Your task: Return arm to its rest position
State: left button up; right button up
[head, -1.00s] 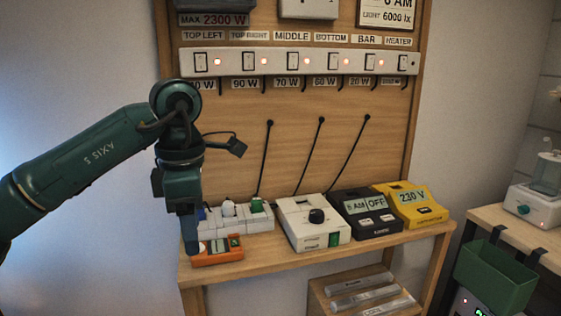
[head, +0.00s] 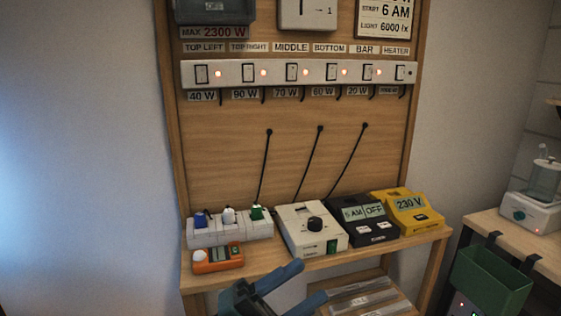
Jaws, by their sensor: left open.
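My left gripper (head: 311,280) is at the bottom edge of the head view, in front of the bench. Its two blue-grey fingers point to the upper right and are spread apart, with nothing between them. Only the fingers and part of the dark gripper body show; the rest of my left arm is out of view. My right gripper is not in view.
A wooden bench (head: 350,251) carries a white socket block (head: 245,232), a white dial box (head: 300,216), a black timer (head: 368,228) and a yellow 230 V unit (head: 413,219). A switch strip (head: 331,71) hangs above. A green bin (head: 490,281) hangs at right.

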pick_arm(q)
jog(key=w+a+f+n+t+y, duration=0.2)
jog(key=a+f+n+t+y, duration=0.55)
jog(key=n+t, duration=0.5)
jog(key=s+a+f+n+g+y, duration=0.3)
jog(key=s+f+n+y, duration=0.1)
jog(key=f, duration=0.3)
jog(key=s+a+f+n+g+y+p, duration=0.1)
jog(key=s+a+f+n+g+y, duration=0.1)
jog(key=f, duration=0.6)
jog(key=s+a+f+n+g+y, duration=0.3)
jog(key=s+a+f+n+y, duration=0.1)
jog(key=s+f+n+y, duration=0.2)
jog(key=s+f+n, duration=0.1)
jog(key=s+n, duration=0.1)
jog(key=n, duration=0.1)
jog(key=shift+a+f+g+p, duration=0.2)
jog(key=shift+f+g+p, duration=0.15)
jog(key=shift+f, duration=0.05)
jog(key=shift+n, duration=0.25)
jog(key=shift+c, duration=0.5)
